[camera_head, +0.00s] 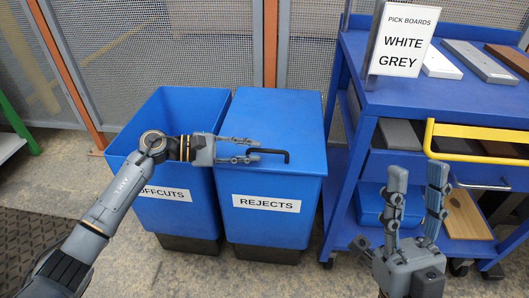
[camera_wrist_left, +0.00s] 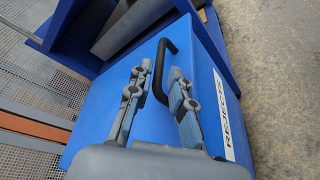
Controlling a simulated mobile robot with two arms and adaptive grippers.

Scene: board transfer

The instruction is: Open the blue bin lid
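The blue REJECTS bin (camera_head: 264,225) stands upright with its flat blue lid (camera_head: 290,117) shut. A black bar handle (camera_head: 286,156) sits on the lid; it also shows in the left wrist view (camera_wrist_left: 163,58). My left gripper (camera_head: 252,150) reaches in from the left, over the lid at the handle. In the left wrist view its fingers (camera_wrist_left: 158,88) are apart, with the handle's near end between or just beyond them; contact is not clear. My right gripper (camera_head: 418,178) is open and empty, fingers pointing up, in front of the blue cart.
An open blue OFFCUTS bin (camera_head: 190,215) stands directly left of the REJECTS bin, under my left arm. A blue cart (camera_head: 350,135) is close on the right, with boards, a yellow handle (camera_head: 480,132) and a PICK BOARDS sign (camera_head: 402,40). A mesh fence (camera_head: 175,45) stands behind.

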